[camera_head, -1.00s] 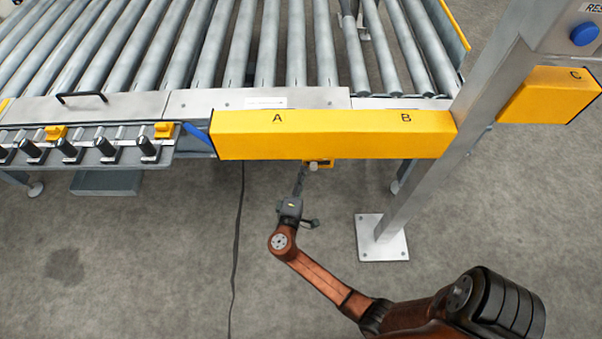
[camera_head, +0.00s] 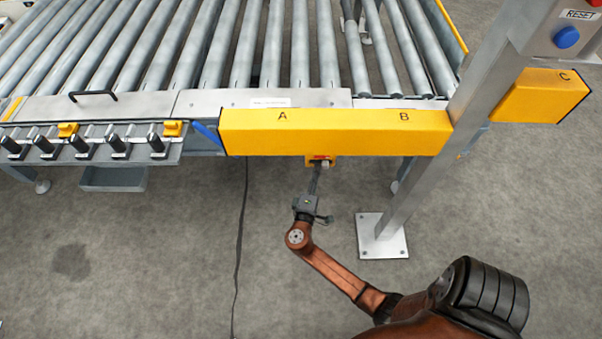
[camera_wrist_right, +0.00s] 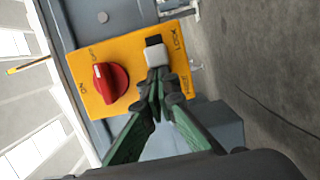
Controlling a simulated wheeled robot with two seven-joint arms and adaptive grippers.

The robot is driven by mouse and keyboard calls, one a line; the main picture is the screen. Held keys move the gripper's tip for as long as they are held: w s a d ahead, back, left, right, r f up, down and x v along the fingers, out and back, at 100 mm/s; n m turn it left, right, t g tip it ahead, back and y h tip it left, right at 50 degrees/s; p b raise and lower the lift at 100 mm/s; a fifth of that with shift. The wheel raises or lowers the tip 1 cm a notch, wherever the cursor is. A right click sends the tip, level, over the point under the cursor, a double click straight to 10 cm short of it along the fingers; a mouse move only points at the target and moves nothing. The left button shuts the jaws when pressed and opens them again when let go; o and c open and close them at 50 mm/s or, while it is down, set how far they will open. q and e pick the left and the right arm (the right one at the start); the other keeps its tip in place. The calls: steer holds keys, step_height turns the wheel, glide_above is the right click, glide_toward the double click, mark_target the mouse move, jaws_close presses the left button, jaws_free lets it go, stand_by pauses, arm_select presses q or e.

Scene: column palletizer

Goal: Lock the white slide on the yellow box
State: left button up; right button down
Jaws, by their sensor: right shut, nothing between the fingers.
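The yellow box (camera_wrist_right: 95,67) fills the middle of the right wrist view, with a red knob marked ON and OFF. Its white slide (camera_wrist_right: 156,55) sits in a dark slot beside the words LOCK and FREE, near the LOCK word. My right gripper (camera_wrist_right: 158,84) is shut and empty, its fingertips right at the slide's lower edge; I cannot tell whether they touch. In the head view the yellow box (camera_head: 312,161) shows under the long yellow guard, with my right gripper (camera_head: 321,167) at it. My left gripper is not in view.
The yellow guard (camera_head: 345,134) marked A and B overhangs the box. A steel post (camera_head: 425,170) stands to the right, with a blue RESET button (camera_head: 566,37) at its top. Conveyor rollers (camera_head: 270,50) lie behind.

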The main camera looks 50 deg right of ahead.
steer(key=shift+s+d, duration=0.2)
steer(key=shift+d, duration=0.05)
steer(key=shift+w+a+f, duration=0.1)
steer(key=shift+w+a, duration=0.15)
steer(key=shift+w, duration=0.2)
steer(key=w+a+b, duration=0.1)
steer(key=w+a, duration=0.1)
steer(key=shift+w+f, duration=0.1)
steer(key=shift+w, duration=0.2)
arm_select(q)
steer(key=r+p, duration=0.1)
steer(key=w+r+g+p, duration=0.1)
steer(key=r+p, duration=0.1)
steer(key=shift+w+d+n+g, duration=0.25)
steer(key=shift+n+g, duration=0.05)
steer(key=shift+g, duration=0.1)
arm_select(e)
steer(key=v, duration=1)
steer(key=shift+a, duration=0.15)
steer(key=shift+w, duration=0.1)
